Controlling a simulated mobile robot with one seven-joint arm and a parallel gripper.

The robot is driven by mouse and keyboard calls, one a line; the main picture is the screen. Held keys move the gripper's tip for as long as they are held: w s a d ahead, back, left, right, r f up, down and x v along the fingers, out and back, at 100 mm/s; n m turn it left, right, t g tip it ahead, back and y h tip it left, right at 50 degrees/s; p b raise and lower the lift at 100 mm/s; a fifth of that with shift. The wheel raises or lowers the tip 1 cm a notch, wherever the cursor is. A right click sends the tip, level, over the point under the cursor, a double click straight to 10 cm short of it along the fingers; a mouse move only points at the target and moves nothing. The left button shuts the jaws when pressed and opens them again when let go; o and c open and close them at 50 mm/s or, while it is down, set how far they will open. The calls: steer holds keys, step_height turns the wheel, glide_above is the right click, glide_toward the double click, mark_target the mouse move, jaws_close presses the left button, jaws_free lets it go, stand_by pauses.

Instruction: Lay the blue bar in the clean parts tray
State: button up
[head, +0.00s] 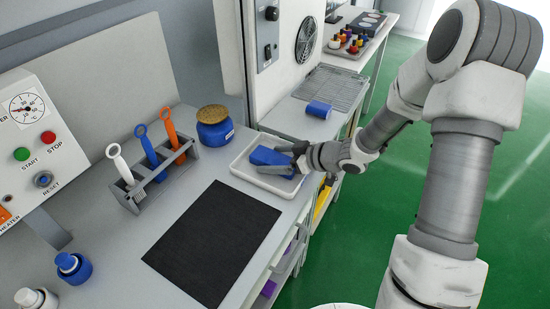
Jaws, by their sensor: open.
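The blue bar (268,157) lies in a white tray (242,174) on the grey bench, right of a blue jar. My gripper (292,160) is at the tray's right side, over the right end of the bar. Its jaws are open around or right beside the bar's end. Whether the fingers touch the bar I cannot tell. The tray shows no readable label from here.
A black mat (213,242) lies on the bench in front. A rack (158,178) with three ring-handled tools and a blue jar (214,130) stand left of the tray.

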steer(key=shift+r, duration=0.3)
steer(key=p+v, duration=0.3)
steer(key=v, duration=0.9)
steer(key=shift+f, duration=0.15)
